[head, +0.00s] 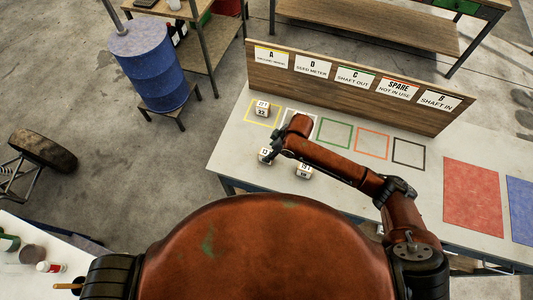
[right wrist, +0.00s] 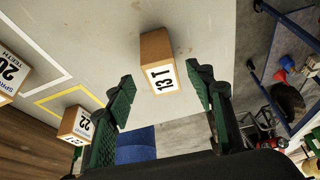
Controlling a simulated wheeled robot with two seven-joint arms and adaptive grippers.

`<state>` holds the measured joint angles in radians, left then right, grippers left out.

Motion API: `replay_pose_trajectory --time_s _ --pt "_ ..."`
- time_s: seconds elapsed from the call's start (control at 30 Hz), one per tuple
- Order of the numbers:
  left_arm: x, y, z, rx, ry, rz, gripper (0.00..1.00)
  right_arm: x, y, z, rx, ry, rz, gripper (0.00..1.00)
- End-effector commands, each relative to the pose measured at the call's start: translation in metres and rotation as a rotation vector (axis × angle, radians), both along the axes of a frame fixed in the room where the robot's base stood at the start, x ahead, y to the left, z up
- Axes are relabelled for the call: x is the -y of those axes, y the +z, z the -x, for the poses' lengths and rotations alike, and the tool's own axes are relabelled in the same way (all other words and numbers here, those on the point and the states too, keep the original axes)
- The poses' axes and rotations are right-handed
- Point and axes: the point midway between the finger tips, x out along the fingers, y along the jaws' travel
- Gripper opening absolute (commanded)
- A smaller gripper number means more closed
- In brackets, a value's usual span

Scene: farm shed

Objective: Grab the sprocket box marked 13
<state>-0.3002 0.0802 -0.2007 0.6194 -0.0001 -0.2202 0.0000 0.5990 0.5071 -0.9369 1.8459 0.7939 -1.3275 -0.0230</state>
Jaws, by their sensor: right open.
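The sprocket box marked 13 (right wrist: 157,62) is a small brown box with a white label reading "13 T". It sits on the pale bench top and also shows in the head view (head: 265,155), partly beside my right gripper (head: 277,149). In the right wrist view my right gripper (right wrist: 160,80) is open, with its two green fingers apart and the box ahead, in line with the gap. The fingers do not appear to touch it. My left gripper is not in view.
A box marked 22 (head: 262,109) stands in the yellow outline. Another box (head: 304,171) is close by on the near side. A box marked 20 (right wrist: 12,70) shows in the wrist view. A wooden board (head: 350,85) with labels stands behind; empty outlines lie to the right.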

Motion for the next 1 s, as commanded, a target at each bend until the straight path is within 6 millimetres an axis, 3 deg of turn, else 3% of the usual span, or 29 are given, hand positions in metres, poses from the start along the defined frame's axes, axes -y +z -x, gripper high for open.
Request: replay_pose_trajectory --time_s 0.1,0.23,0.4,0.67,1.0 --pt "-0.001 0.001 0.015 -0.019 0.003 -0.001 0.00 -0.004 -0.011 -0.001 0.000 -0.001 0.000 0.49" --pt "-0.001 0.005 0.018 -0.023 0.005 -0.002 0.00 -0.009 -0.030 -0.001 -0.001 -0.002 0.002 0.49" --pt "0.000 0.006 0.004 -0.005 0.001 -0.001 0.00 -0.016 -0.049 -0.004 0.000 0.000 0.001 0.49" --pt "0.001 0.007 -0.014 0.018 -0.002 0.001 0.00 -0.017 -0.052 -0.005 0.003 0.001 0.000 0.49" --pt "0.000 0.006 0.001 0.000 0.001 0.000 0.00 -0.017 -0.052 -0.005 0.002 0.000 0.000 0.27"
